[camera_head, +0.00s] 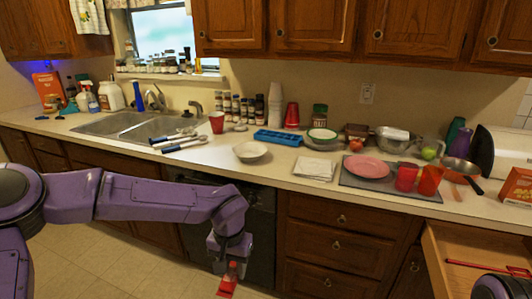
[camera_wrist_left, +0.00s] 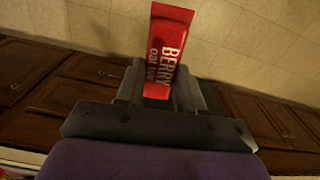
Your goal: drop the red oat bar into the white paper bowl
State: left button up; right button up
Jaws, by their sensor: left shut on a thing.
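The red oat bar (camera_head: 227,288), with white lettering, is in my left gripper (camera_head: 231,268), which is shut on it. The gripper hangs low in front of the cabinets, below counter height. In the left wrist view the bar (camera_wrist_left: 168,45) stands out between the fingers, its lower part hidden by them. The white paper bowl (camera_head: 250,152) stands upright on the counter near its front edge, above and slightly right of the gripper in the head view. It looks empty. My right gripper is not in view.
Long utensils (camera_head: 183,143) and a red cup (camera_head: 217,122) are left of the bowl. A blue tray (camera_head: 278,137) lies behind it, and white napkins (camera_head: 314,168) lie to its right. The counter edge is between gripper and bowl. A drawer (camera_head: 450,282) stands open at right.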

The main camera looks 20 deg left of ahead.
aim_at(249, 155)
jog(key=z, duration=0.15)
jog(key=i, duration=0.75)
jog(key=u, duration=0.65)
jog(key=i, duration=0.45)
jog(key=u, duration=0.35)
